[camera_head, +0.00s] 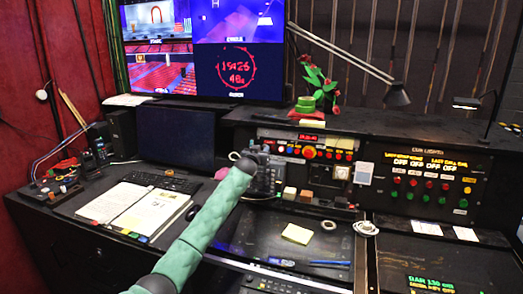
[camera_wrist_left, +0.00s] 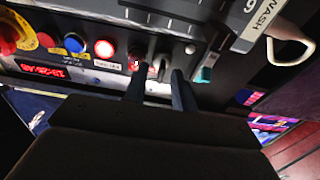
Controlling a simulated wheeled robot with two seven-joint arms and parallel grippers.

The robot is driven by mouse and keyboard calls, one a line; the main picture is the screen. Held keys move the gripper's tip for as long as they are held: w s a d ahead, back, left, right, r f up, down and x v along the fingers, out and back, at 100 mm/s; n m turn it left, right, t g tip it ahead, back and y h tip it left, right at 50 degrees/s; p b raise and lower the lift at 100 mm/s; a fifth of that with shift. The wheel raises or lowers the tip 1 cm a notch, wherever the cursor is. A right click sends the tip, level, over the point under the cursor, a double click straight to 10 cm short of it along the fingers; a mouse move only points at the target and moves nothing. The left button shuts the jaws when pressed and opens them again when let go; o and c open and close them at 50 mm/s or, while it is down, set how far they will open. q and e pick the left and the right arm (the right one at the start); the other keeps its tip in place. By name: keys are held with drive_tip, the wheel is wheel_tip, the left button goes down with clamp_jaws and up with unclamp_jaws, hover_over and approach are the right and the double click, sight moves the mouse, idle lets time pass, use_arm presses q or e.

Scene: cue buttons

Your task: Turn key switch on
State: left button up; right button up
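In the left wrist view, which looks at the panel upside down, a small grey key switch (camera_wrist_left: 159,65) sits on the dark control panel. My left gripper (camera_wrist_left: 160,88) is open, with one dark finger on each side below the switch in the picture. The gap between the fingers looks empty, and I cannot tell whether either finger touches the switch. In the head view, my green left arm reaches to the left end of the panel (camera_head: 318,151). There the gripper (camera_head: 268,172) is dark and hard to make out, and the key switch is hidden. My right gripper is not seen.
Beside the switch are a lit red button (camera_wrist_left: 104,49), a blue button (camera_wrist_left: 74,43) and a white knob (camera_wrist_left: 190,49). The desk holds an open book (camera_head: 130,207) and a yellow note (camera_head: 297,234).

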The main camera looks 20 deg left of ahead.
use_arm(q)
clamp_jaws()
